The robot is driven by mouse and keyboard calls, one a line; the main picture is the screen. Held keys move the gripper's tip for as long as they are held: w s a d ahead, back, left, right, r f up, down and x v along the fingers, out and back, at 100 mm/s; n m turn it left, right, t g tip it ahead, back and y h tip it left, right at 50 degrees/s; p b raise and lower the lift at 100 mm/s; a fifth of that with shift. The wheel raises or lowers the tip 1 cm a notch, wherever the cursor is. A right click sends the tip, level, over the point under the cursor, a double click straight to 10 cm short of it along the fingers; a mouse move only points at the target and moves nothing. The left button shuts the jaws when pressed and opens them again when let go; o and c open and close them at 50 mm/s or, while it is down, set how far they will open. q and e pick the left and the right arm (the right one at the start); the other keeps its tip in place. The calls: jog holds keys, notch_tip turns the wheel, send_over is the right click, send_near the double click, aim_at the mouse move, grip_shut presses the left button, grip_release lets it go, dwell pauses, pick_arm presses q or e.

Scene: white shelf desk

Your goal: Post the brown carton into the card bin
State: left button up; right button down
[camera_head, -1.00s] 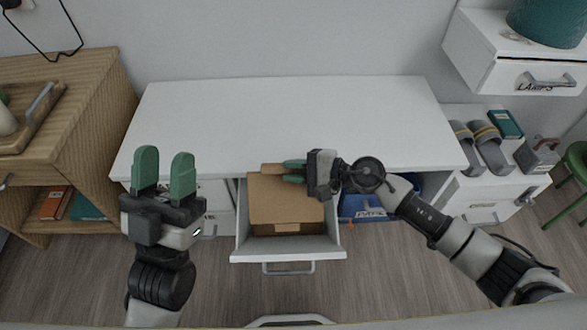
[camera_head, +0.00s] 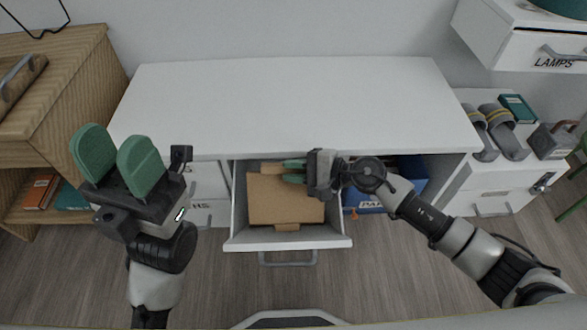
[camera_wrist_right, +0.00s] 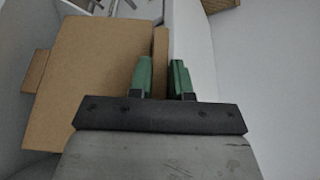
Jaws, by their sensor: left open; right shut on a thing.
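The brown carton (camera_head: 286,203) is inside the open white drawer (camera_head: 237,205) under the desk, with small flaps sticking out from its edges. My right gripper (camera_head: 294,171) reaches over the drawer's far right corner and is shut on the carton's edge or a flap. In the right wrist view the carton (camera_wrist_right: 95,75) lies left of the green fingers (camera_wrist_right: 164,78), with a thin brown strip between them. My left gripper (camera_head: 117,162) is open and empty, left of the desk front. A blue bin (camera_head: 408,188) labelled "PA…" is partly hidden behind my right arm. I cannot identify a card bin.
The white desk top (camera_head: 290,105) is bare. A wooden cabinet (camera_head: 60,100) stands at the left. At the right, slippers (camera_head: 495,130) and a grey box (camera_head: 553,140) sit on a low white unit, below a "LAMPS" drawer (camera_head: 545,62).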

jog(key=shift+f, duration=0.15)
jog(key=c, duration=1)
grip_release()
jog(key=shift+o, duration=0.2)
jog(key=shift+d, duration=0.1)
jog(key=p+v, duration=0.1)
jog(key=v, duration=0.9)
jog(key=shift+s+d, duration=0.2)
jog(key=shift+d, duration=0.1)
